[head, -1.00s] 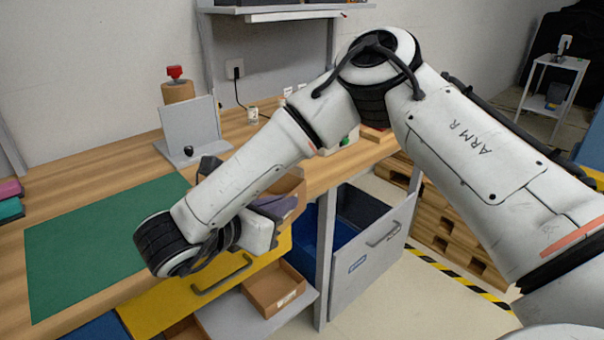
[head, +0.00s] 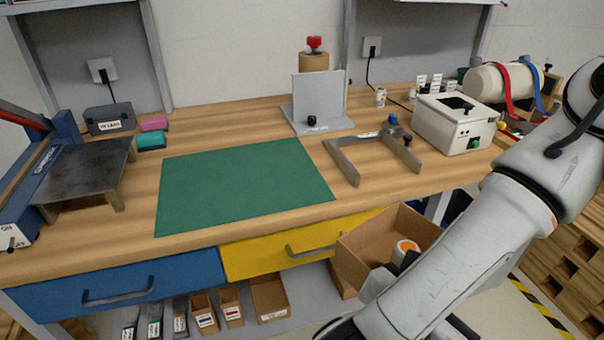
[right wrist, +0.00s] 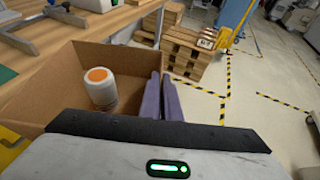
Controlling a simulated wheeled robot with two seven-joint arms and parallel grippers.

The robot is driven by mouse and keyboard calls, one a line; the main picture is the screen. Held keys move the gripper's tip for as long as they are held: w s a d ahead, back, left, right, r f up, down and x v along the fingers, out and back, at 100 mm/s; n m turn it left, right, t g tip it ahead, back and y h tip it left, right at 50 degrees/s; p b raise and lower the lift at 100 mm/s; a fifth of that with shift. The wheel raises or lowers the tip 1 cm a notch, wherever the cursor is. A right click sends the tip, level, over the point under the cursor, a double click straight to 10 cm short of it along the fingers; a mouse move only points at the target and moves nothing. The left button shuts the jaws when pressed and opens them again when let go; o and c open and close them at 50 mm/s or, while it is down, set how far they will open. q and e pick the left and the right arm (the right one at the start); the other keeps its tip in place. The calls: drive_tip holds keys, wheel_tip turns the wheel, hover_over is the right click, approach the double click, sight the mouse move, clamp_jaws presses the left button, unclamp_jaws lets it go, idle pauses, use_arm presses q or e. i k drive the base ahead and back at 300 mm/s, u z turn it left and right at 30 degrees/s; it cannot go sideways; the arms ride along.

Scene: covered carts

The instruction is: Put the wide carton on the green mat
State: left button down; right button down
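The wide carton (head: 362,250) is an open brown cardboard box in front of the yellow drawer, below the worktop's front edge. It also fills the left of the right wrist view (right wrist: 60,85). A white jar with an orange lid (right wrist: 102,90) stands inside it. My right gripper (right wrist: 162,76) has its two purple fingers close together on the carton's side wall, pinching it. In the head view my right forearm hides part of the carton. The green mat (head: 240,185) lies flat and empty on the worktop. My left gripper is not in view.
A grey U-shaped frame (head: 345,162) and a white box device (head: 450,125) stand right of the mat. A grey upright plate on a base (head: 318,100) is behind it. Pink and teal blocks (head: 151,141) and a blue-framed machine (head: 50,180) are on the left.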

sight(251, 175)
drive_tip(key=z, duration=1.65)
drive_tip(key=k, duration=1.2)
drive_tip(key=u, duration=1.65)
drive_tip(key=i, duration=0.5)
